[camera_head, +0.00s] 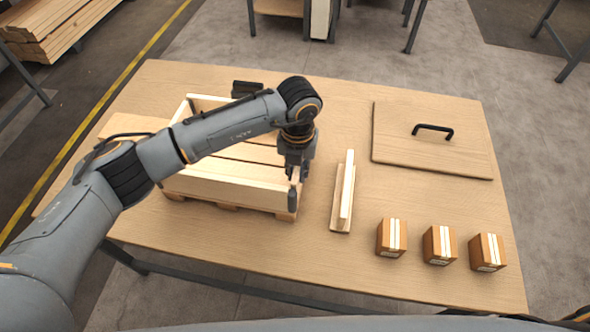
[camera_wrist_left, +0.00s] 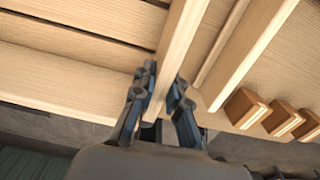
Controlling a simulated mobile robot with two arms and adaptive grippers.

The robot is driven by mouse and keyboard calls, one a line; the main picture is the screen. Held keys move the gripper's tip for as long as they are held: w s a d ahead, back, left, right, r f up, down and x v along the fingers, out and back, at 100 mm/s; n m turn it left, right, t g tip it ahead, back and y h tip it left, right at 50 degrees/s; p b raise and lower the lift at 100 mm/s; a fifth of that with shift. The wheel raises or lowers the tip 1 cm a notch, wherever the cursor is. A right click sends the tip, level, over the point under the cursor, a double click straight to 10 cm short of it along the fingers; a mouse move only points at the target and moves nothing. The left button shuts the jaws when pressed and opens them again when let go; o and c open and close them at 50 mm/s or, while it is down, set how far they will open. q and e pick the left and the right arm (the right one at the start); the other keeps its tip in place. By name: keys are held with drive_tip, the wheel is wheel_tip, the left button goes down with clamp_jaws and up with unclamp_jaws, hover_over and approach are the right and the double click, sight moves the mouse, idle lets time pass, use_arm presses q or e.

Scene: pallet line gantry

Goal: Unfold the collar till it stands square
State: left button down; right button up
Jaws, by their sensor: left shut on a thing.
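The pale wooden collar (camera_head: 225,190) stands on a slatted pallet (camera_head: 230,208) at the left of the table. Its front wall and part of its back and left walls show in the head view. My arm hides much of its back and middle, so I cannot tell whether all corners are square. My left gripper (camera_head: 293,190) points down at the collar's front right corner. It is shut on the collar's right board, which runs between the fingers (camera_wrist_left: 162,92) in the left wrist view (camera_wrist_left: 182,45). My right gripper is not in view.
A narrow upright board on a base (camera_head: 344,190) stands just right of the collar. A lid with a black handle (camera_head: 432,150) lies at the right. Three small boxes (camera_head: 391,238) line the front right. A dark block (camera_head: 246,88) is behind the collar.

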use_arm(q)
drive_tip(key=shift+d, duration=0.1)
drive_tip(key=c, duration=1.3)
unclamp_jaws()
drive_tip(key=shift+c, duration=0.2)
wheel_tip(320, 180, up, 12)
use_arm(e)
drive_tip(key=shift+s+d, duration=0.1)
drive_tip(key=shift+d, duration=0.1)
use_arm(q)
drive_tip(key=shift+d, duration=0.1)
